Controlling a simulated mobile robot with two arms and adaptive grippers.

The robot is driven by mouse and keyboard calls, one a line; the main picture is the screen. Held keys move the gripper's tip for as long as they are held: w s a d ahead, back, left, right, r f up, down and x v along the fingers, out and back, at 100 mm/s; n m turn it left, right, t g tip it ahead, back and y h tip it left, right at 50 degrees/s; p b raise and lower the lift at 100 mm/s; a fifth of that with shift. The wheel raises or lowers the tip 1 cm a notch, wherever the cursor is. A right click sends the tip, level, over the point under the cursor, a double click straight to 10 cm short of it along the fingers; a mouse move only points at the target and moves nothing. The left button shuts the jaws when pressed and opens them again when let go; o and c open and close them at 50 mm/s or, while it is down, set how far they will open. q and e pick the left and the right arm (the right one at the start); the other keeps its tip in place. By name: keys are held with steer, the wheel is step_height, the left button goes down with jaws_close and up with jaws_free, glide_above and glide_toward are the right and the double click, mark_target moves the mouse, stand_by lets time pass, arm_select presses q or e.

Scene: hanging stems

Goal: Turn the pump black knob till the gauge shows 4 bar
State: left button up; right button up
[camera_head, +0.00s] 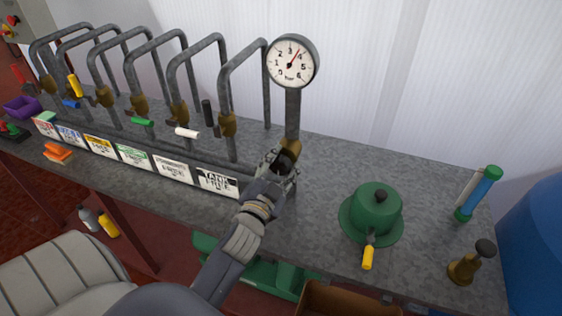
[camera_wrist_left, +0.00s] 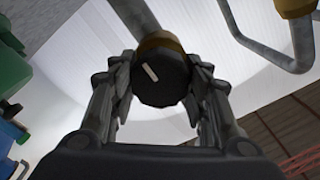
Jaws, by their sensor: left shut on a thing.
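The pressure gauge (camera_head: 279,72) stands on a grey post at the back of the bench. Its red needle points up and to the right, past the 3 and close to the 4; I cannot read it more exactly. My left gripper (camera_head: 284,168) is at the foot of that post. In the left wrist view, my left gripper (camera_wrist_left: 160,88) has its fingers on both sides of the black knob (camera_wrist_left: 162,84) and is shut on it. The knob has a pale mark, tilted, on its face and a brass body behind it. In the head view the gripper hides the knob.
Grey pipes with brass valves and coloured levers (camera_head: 137,105) stand left, with labels (camera_head: 134,154) before them. Right are a green domed part (camera_head: 376,206) with a yellow handle, a brass fitting (camera_head: 464,268) and a blue-green cylinder (camera_head: 480,192). A blue drum (camera_head: 540,250) stands far right.

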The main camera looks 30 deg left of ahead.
arm_select(q)
steer(key=shift+m, duration=0.3)
arm_select(e)
steer(key=shift+r, duration=0.15)
arm_select(q)
steer(key=o, duration=1)
steer(key=shift+o, duration=0.2)
arm_select(e)
steer(key=shift+d, duration=0.2)
steer(key=shift+d, duration=0.1)
arm_select(q)
steer(key=v, duration=1.2)
arm_select(e)
steer(key=shift+a, duration=0.2)
